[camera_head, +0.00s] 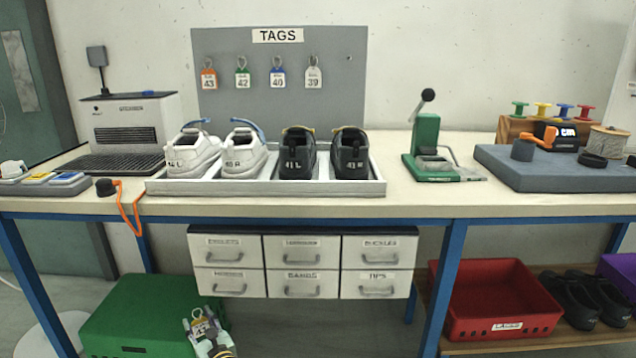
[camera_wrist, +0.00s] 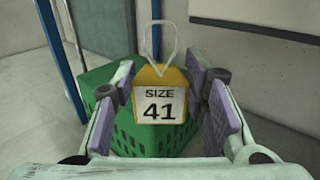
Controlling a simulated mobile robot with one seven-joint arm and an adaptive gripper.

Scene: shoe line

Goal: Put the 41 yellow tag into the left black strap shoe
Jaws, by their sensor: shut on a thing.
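The yellow tag (camera_wrist: 160,103), with a white label reading SIZE 41 and a pale loop on top, sits upright between the purple pads of my gripper (camera_wrist: 162,85). My gripper is shut on it. In the head view my gripper (camera_head: 207,333) and the tag (camera_head: 200,324) are low at the bottom, below the table top and in front of the green crate. The left black strap shoe (camera_head: 297,158), marked 41 L, stands toe forward in the white tray (camera_head: 265,187) on the table, well above and right of my gripper. Its inside is barely visible.
Right of it stands another black shoe (camera_head: 350,160); two white shoes (camera_head: 194,155) fill the tray's left. Drawers (camera_head: 303,262) hang under the table edge. A green press (camera_head: 428,150) stands right of the tray. A tag board (camera_head: 280,95) rises behind. The green crate (camera_head: 150,310) is below.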

